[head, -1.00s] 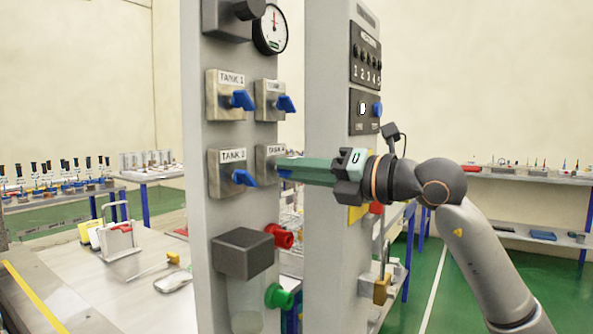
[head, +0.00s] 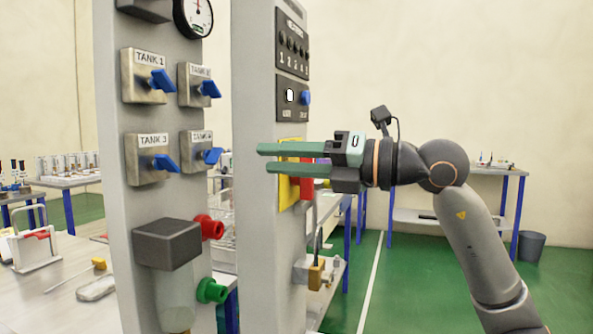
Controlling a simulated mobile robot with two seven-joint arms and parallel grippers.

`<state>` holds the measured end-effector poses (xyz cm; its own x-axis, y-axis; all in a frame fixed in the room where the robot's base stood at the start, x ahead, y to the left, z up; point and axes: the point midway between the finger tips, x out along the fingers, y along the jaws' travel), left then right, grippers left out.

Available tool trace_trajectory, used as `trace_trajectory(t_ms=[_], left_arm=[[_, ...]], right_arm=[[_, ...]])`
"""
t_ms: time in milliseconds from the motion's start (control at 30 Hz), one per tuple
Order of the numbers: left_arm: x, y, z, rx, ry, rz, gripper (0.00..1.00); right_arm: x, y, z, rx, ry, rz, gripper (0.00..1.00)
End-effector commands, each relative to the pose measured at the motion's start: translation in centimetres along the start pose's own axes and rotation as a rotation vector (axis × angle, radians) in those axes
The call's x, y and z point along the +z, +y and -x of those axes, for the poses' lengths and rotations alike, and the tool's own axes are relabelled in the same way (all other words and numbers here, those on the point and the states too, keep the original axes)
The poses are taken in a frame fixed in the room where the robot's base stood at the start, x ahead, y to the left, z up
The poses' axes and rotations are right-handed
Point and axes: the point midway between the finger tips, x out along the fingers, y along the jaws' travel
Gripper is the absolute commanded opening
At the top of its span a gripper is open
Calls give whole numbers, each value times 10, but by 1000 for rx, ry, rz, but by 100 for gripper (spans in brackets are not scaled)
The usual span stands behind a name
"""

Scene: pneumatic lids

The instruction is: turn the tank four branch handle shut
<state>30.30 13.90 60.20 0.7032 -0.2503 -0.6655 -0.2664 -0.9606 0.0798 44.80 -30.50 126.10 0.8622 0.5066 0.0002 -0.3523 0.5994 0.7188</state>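The tank four block (head: 190,145) is the lower right of the valve blocks on the grey post, at the left of the head view. Its blue handle (head: 213,156) sticks out to the right and is fully in sight. My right gripper (head: 265,158) is to the right of this handle, its two green fingers pointing left with a gap between them. It is open, with nothing visible between the fingertips, and looks clear of the handle. My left gripper is not in view.
Blue handles for tank 1 (head: 162,80), tank 2 (head: 209,89) and tank 3 (head: 165,163) are close by. A red knob (head: 209,227) and a green knob (head: 211,290) sit below. A second grey post (head: 255,250) with a switch panel (head: 292,97) stands behind my fingers.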

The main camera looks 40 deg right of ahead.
Motion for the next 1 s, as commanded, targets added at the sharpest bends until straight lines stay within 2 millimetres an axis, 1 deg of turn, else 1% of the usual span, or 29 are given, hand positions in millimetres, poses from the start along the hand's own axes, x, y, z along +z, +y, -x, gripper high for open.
trace_trajectory(t_ms=[33,100,267,400,767,1000], left_arm=[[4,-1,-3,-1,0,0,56],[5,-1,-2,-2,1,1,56],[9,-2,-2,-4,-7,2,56],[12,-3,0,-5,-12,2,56],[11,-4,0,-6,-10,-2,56],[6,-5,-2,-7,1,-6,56]], right_arm=[[-2,-3,8,-4,-1,2,38],[-2,-3,17,-3,-1,1,38],[-1,0,27,0,0,1,38],[0,0,28,0,1,1,38],[0,0,28,0,1,0,38],[0,0,28,0,0,1,38]])
